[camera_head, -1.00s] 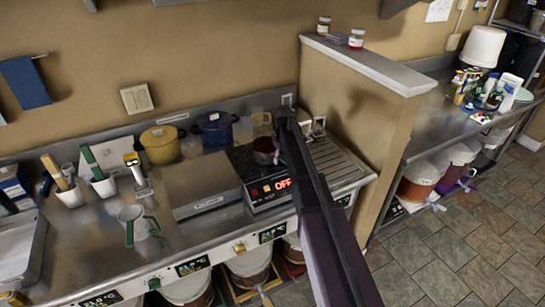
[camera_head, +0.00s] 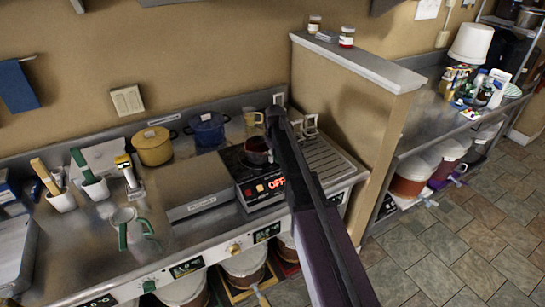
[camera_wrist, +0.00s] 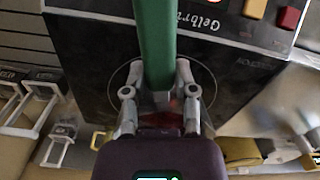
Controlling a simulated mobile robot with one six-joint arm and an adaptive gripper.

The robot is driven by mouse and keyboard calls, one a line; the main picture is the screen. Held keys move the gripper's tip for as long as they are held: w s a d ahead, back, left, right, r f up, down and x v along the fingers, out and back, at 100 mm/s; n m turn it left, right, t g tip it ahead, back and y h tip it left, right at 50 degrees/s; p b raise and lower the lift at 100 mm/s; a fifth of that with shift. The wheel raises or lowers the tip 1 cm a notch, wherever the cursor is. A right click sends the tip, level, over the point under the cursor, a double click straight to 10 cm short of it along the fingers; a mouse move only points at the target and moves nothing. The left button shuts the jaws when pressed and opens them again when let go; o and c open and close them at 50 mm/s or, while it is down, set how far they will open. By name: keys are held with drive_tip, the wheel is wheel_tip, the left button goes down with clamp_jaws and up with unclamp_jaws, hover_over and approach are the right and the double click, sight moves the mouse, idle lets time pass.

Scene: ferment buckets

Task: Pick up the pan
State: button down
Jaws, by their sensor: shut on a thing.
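The pan (camera_head: 256,151), small and dark red, stands on the black hot plate (camera_head: 238,172) in the head view, just left of my arm, which partly covers it. In the wrist view my gripper (camera_wrist: 158,85) is shut on a long green handle (camera_wrist: 154,40), one finger on each side. The handle runs up out of the picture. Below it is the black top of the hot plate (camera_wrist: 230,60) with a thin ring marking. A little dull red shows between the fingers. The join between handle and pan is hidden.
A flat grey box (camera_head: 187,187) lies left of the hot plate. A yellow pot (camera_head: 153,148) and a blue pot (camera_head: 208,131) stand behind. A low wall (camera_head: 350,110) rises on the right.

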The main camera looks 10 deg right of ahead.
drive_tip(key=shift+r+p, duration=0.4)
drive_tip(key=shift+r+p, duration=1.4)
drive_tip(key=shift+r, duration=0.05)
drive_tip(key=s+a+r+p, duration=0.1)
drive_tip(key=s, duration=1.4)
drive_tip(key=shift+s, duration=0.35)
drive_tip(key=shift+s+r, duration=0.1)
drive_tip(key=shift+s, duration=0.05)
